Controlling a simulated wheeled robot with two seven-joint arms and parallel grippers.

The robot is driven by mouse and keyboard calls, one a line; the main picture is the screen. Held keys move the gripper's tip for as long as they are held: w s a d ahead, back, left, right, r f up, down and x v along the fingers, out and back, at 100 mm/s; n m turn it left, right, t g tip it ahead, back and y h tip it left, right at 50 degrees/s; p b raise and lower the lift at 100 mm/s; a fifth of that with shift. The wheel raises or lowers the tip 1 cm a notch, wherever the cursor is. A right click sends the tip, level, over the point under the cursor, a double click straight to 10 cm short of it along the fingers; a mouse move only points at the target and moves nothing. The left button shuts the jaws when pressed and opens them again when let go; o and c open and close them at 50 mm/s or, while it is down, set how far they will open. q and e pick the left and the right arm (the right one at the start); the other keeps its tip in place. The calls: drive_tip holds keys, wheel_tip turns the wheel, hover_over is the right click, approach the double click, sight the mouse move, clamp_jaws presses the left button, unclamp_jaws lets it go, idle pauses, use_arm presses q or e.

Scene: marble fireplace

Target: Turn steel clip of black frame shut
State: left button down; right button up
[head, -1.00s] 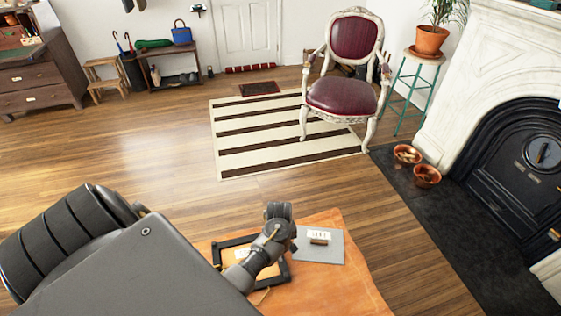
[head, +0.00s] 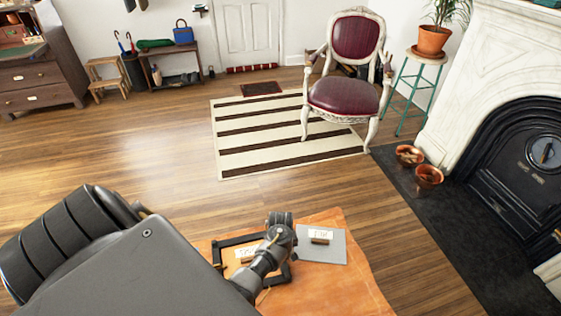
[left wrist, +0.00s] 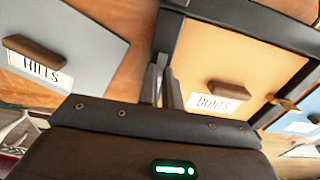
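The black frame (head: 224,243) lies on an orange mat, partly hidden by my left arm. In the left wrist view, the black frame (left wrist: 248,22) surrounds a tan panel (left wrist: 235,60) labelled DUNES with a wooden handle. A brass-coloured clip (left wrist: 285,103) shows at its right edge. My left gripper (left wrist: 160,62) has its narrow fingers close together, at the frame's left edge beside the grey panel. I cannot make out the steel clip clearly, or whether the fingertips touch it. In the head view my left gripper's fingers are hidden behind the wrist. My right gripper is not in view.
A grey panel (head: 333,247) labelled HILLS lies right of the frame on the orange mat (head: 345,285); it also shows in the left wrist view (left wrist: 100,40). A blue-grey panel (left wrist: 295,118) lies beyond the frame. A chair (head: 343,95) and fireplace (head: 470,90) stand farther off.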

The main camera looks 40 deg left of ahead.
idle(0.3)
use_arm(q)
drive_tip(key=shift+s+a+r+m+p, duration=0.1)
drive_tip(key=shift+r+m+p, duration=0.1)
drive_tip(key=shift+m+p, duration=0.65)
drive_tip(key=shift+s+a+m+p, duration=0.1)
drive_tip(key=shift+m+p, duration=0.9)
drive_tip(key=shift+m, duration=0.15)
drive_tip(key=m+p, duration=0.1)
drive_tip(key=m, duration=0.2)
drive_tip(key=m+p, duration=0.1)
drive_tip(key=shift+a+m+p, duration=0.3)
drive_tip(key=shift+p, duration=0.05)
drive_tip(key=m, duration=0.1)
drive_tip(key=m+p, duration=0.1)
drive_tip(key=m, duration=0.2)
drive_tip(key=shift+a+f, duration=0.1)
drive_tip(key=shift+a, duration=0.15)
drive_tip(key=m, duration=0.2)
drive_tip(key=m+p, duration=0.1)
drive_tip(key=m, duration=0.2)
drive_tip(key=shift+a+f, duration=0.1)
drive_tip(key=shift+a, duration=0.1)
drive_tip(key=shift+m, duration=0.3)
drive_tip(key=c, duration=1.6)
unclamp_jaws()
